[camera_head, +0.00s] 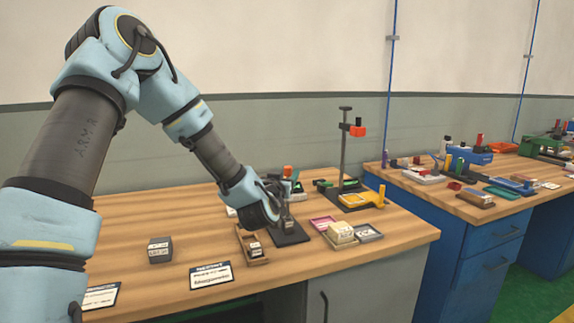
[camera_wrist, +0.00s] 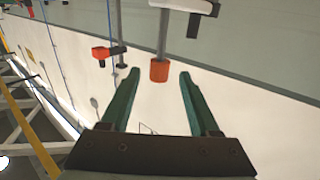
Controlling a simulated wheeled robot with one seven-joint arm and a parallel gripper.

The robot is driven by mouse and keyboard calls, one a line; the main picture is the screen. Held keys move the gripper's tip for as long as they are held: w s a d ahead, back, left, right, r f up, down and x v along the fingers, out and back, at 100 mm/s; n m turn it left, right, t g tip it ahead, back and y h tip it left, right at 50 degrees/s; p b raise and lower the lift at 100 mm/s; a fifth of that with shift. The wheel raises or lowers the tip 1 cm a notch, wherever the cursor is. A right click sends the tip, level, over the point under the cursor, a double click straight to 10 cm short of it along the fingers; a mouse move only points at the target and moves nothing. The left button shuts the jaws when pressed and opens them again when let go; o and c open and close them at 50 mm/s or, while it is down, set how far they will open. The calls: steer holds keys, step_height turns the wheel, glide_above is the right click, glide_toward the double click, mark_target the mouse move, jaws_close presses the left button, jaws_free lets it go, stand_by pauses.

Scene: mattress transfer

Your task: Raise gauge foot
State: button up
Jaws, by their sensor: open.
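My gripper (camera_head: 284,187) is at the end of my arm, over a dark base plate (camera_head: 291,237) on the near bench; the arm's end partly hides this area. In the wrist view my gripper (camera_wrist: 159,88) shows two green fingers, spread and empty. A grey post with an orange cap (camera_wrist: 159,70) appears between the fingertips; I cannot tell how far beyond them it is. An orange cap (camera_head: 288,171) also shows just above my gripper in the head view. A small dark piece (camera_head: 288,224) stands on the base plate. I cannot make out the gauge foot clearly.
A tall dark stand (camera_head: 344,150) with an orange clamp rises behind, to the right. A wooden tray (camera_head: 249,247), a dark block (camera_head: 160,250), label cards (camera_head: 211,275) and pale blocks (camera_head: 341,232) lie around. A second, cluttered bench (camera_head: 450,195) stands right. The front left bench top has free room.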

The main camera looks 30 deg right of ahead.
mark_target(290, 167)
steer(key=p+x, duration=0.1)
steer(key=x, duration=0.5)
steer(key=shift+w+d+p, duration=0.1)
steer(key=shift+d+p, duration=0.05)
steer(key=shift+p, duration=0.15)
jaws_close()
stand_by(1.1)
